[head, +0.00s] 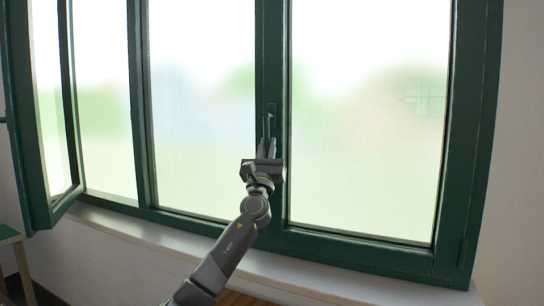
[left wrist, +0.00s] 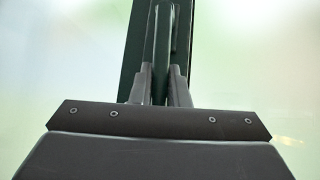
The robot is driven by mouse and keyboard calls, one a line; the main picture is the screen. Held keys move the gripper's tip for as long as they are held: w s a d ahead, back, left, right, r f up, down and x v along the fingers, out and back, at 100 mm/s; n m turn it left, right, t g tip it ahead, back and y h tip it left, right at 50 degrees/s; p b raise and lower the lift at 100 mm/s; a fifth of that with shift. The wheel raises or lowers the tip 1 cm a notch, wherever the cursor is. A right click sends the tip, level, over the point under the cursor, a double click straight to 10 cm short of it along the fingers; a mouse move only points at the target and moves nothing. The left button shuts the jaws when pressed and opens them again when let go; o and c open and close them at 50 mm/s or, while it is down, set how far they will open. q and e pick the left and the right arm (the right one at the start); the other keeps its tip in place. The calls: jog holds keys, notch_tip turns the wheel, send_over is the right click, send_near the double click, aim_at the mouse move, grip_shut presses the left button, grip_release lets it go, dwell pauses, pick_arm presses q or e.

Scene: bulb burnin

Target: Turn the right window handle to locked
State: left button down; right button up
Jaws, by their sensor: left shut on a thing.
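The right window handle (head: 267,124) sits on the green middle upright between the two right-hand panes in the head view. Its lever points down. My left gripper (head: 267,148) is at the handle's lower part, with its fingers around it from below. In the left wrist view, the handle (left wrist: 162,50) runs down between the two fingers of the gripper (left wrist: 160,85), which is shut on it. The handle's lower end is hidden by the gripper. My right gripper is in neither view.
The right window sash (head: 455,130) is closed in its green frame. At the far left a green sash (head: 35,180) stands swung open into the room. A pale sill (head: 300,275) runs below the windows. A small table corner (head: 8,236) shows at the left edge.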

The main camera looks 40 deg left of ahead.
pick_arm(q)
jog(key=shift+s+a+m+t+h, duration=0.1)
jog(key=shift+a+m+t+h, duration=0.25)
jog(key=shift+m+h, duration=0.3)
jog(key=shift+d+r, duration=0.1)
jog(key=shift+r, duration=0.05)
jog(key=c, duration=1.4)
grip_release()
jog(key=shift+f, duration=0.2)
jog(key=b+v, duration=0.4)
jog(key=v, duration=1.3)
jog(key=shift+f, duration=0.2)
